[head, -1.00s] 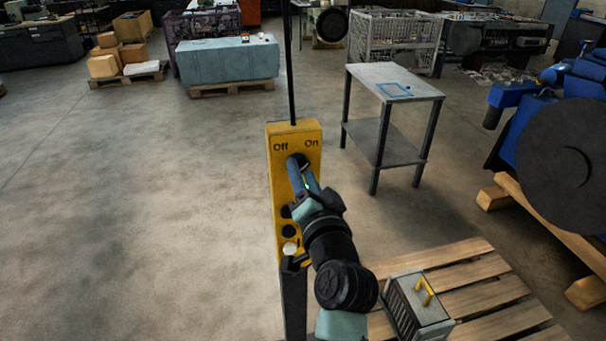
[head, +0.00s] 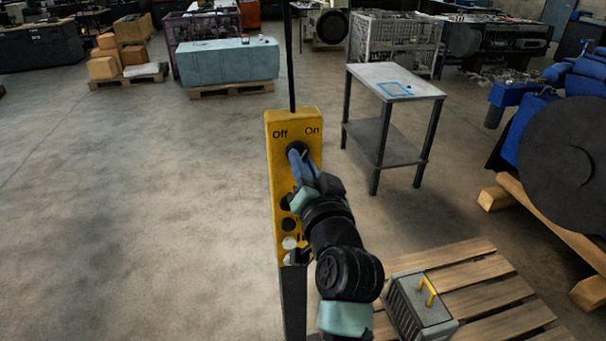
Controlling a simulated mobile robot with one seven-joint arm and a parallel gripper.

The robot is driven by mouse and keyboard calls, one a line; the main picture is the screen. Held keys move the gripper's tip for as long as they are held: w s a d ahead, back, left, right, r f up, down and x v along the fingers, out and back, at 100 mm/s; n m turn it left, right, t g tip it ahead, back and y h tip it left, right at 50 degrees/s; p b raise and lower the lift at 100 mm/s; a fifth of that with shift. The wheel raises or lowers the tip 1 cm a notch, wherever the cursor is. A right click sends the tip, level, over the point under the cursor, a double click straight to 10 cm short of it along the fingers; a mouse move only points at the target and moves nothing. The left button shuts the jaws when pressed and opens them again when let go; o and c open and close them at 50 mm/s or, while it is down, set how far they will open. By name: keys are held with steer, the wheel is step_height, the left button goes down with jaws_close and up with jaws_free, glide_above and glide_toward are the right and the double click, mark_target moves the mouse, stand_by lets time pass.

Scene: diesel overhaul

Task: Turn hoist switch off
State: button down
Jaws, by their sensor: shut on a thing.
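The dark round hoist switch (head: 296,147) sits just below and between these words. My gripper (head: 297,158) reaches up from the lower right and is shut on the switch. The fingers and wrist hide most of the switch, so its exact setting cannot be told. Black and white buttons (head: 289,224) show lower on the box, left of my wrist.
A grey metal table (head: 397,82) stands behind to the right. A wooden pallet (head: 475,272) with a grey yellow-handled case (head: 420,305) lies at lower right. Blue machinery (head: 575,150) stands at far right. The floor on the left is clear.

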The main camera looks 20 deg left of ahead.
steer(key=shift+a+f+n+b, duration=0.1)
steer(key=shift+n+b, duration=7.6)
steer(key=shift+b, duration=0.5)
steer(key=c, duration=0.8)
jaws_free()
